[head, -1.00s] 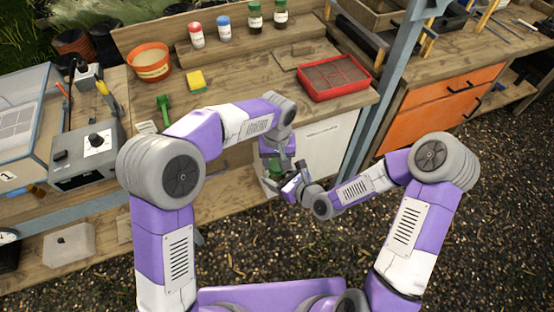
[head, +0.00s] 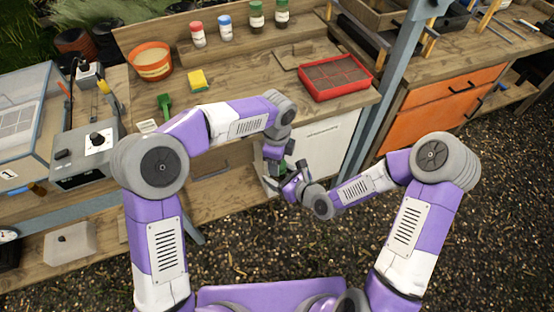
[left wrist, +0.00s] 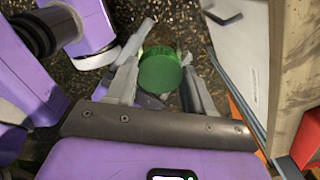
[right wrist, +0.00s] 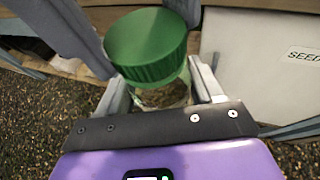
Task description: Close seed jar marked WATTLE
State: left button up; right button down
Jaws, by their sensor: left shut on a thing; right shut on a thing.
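A clear glass jar (right wrist: 160,97) with dark contents is between the fingers of my right gripper (right wrist: 158,78), shut on its body. A ribbed green lid (right wrist: 146,46) sits at the jar's mouth; I cannot tell whether it is fully seated. The lid also shows in the left wrist view (left wrist: 160,70), between the fingers of my left gripper (left wrist: 163,62), which is shut on it. Both grippers meet in front of the bench in the head view, where my arms mostly hide the jar. No label on this jar is readable.
On the bench (head: 235,85) stand several lidded jars (head: 224,28), an orange pot (head: 150,62), a yellow sponge (head: 197,80), a green scoop (head: 165,107) and a red tray (head: 334,77). A white bin (head: 320,150) is close behind the grippers. Gravel floor lies free below right.

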pick_arm(q)
jog(key=m, duration=0.6)
jog(key=shift+w, duration=0.1)
jog(key=m, duration=0.6)
jog(key=shift+d, duration=0.1)
jog(key=m, duration=0.6)
jog(key=shift+d, duration=0.1)
jog(key=m, duration=0.5)
jog(key=shift+m, duration=0.3)
jog(key=o, duration=1)
